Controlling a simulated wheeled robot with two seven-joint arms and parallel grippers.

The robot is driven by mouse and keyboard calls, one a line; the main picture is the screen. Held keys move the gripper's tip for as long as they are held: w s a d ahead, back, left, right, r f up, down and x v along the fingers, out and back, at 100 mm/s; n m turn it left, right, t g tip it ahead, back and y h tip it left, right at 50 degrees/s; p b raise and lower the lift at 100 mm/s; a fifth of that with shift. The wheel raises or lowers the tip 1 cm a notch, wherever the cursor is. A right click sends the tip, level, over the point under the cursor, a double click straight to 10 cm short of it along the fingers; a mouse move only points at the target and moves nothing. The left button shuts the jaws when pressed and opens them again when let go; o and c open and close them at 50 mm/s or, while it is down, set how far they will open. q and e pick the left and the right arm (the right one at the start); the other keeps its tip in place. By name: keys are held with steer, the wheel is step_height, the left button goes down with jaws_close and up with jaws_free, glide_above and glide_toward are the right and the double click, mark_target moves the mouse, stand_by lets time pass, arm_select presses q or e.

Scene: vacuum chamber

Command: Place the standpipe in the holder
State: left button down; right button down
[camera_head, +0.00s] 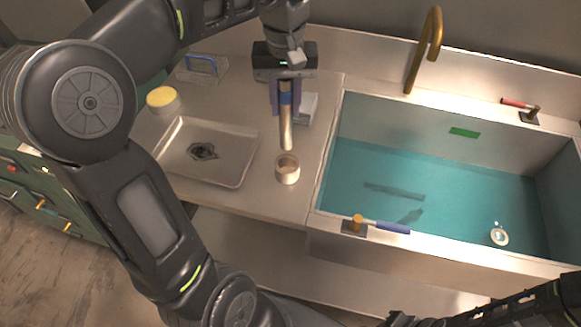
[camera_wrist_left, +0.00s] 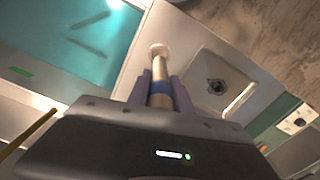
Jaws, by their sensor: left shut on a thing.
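The standpipe (camera_head: 286,125) is a slim metallic tube with a blue band near its upper part. My left gripper (camera_head: 286,97) is shut on it near that band and holds it roughly upright above the counter. The holder (camera_head: 287,174) is a small copper-toned cup on the counter, just left of the basin. The pipe's lower end is above and slightly behind the holder in the head view, seemingly apart from it. In the left wrist view the standpipe (camera_wrist_left: 160,92) points toward the pale ring of the holder (camera_wrist_left: 158,49); their exact gap is unclear there. My right gripper's jaws are not visible.
A water-filled basin (camera_head: 325,190) lies to the right, with a brass faucet (camera_head: 433,38) behind it. A shallow drain tray (camera_head: 245,152) is left of the holder. A yellow-topped round container (camera_head: 163,100) and a blue-handled item (camera_head: 203,68) stand farther left.

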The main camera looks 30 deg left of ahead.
mark_target(286, 137)
arm_select(q)
steer(key=shift+f, duration=0.1)
step_height(286, 137, down, 5)
steer(key=b, duration=0.4)
steer(key=shift+w+f, duration=0.1)
steer(key=shift+f, duration=0.55)
step_height(286, 137, down, 3)
steer(key=shift+f, duration=0.3)
